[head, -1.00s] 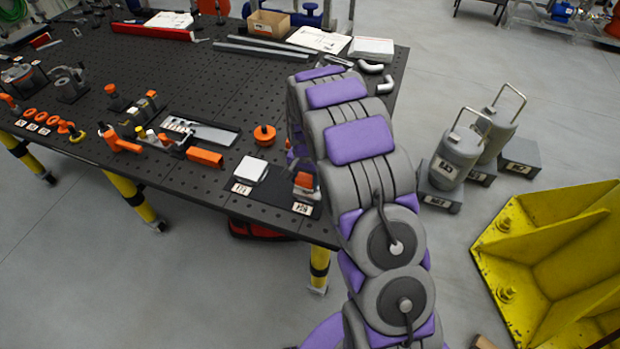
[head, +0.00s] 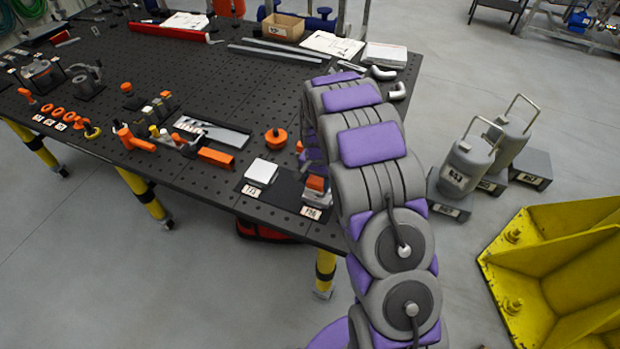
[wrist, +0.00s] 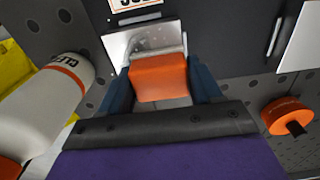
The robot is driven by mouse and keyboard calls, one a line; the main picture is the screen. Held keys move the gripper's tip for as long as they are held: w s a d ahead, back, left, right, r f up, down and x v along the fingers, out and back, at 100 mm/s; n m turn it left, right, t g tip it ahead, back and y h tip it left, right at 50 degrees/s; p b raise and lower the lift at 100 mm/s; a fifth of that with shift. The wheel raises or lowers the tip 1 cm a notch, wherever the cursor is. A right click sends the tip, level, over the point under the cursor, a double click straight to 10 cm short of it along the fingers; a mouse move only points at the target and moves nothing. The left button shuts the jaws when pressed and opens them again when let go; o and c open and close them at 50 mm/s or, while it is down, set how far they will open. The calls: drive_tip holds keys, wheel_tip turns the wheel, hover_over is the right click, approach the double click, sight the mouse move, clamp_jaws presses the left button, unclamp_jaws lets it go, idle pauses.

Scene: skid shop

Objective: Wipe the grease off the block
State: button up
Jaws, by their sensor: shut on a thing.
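My gripper (wrist: 162,88) has its two dark blue fingers shut on an orange block-shaped piece (wrist: 158,77). In the wrist view this piece is against a grey metal block (wrist: 128,44), which has small dark specks on its face. In the head view the orange piece (head: 315,184) is over the grey block, behind a numbered tag near the table's front right corner. My arm hides most of the gripper there. A white square pad (head: 261,171) lies just left, and it shows at the wrist view's right edge (wrist: 302,40). I cannot tell how much grease is on the block.
A white bottle (wrist: 48,102) with an orange band is close to the gripper in the wrist view. An orange knob (head: 276,138) stands behind the pad. Orange tools and a grey tray (head: 218,134) lie left on the black perforated table (head: 205,85). Grey weights (head: 468,165) stand on the floor at right.

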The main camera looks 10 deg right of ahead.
sight(330, 192)
drive_tip(key=shift+s+d, duration=0.45)
drive_tip(key=shift+d, duration=0.25)
drive_tip(key=shift+s+d, duration=0.55)
drive_tip(key=shift+d, duration=0.15)
drive_tip(key=shift+s+d, duration=0.5)
drive_tip(key=shift+d, duration=0.2)
drive_tip(key=shift+w+a, duration=0.1)
drive_tip(key=shift+a, duration=0.05)
drive_tip(key=shift+w+a+p, duration=0.45)
drive_tip(key=shift+w+a, duration=0.55)
drive_tip(key=shift+a, duration=0.25)
drive_tip(key=shift+w+a+f, duration=0.1)
drive_tip(key=shift+w+a, duration=0.45)
drive_tip(key=shift+a, duration=0.3)
drive_tip(key=shift+w+a+f, duration=0.1)
drive_tip(key=shift+w+a, duration=0.4)
drive_tip(key=shift+a, duration=0.3)
drive_tip(key=shift+r, duration=0.1)
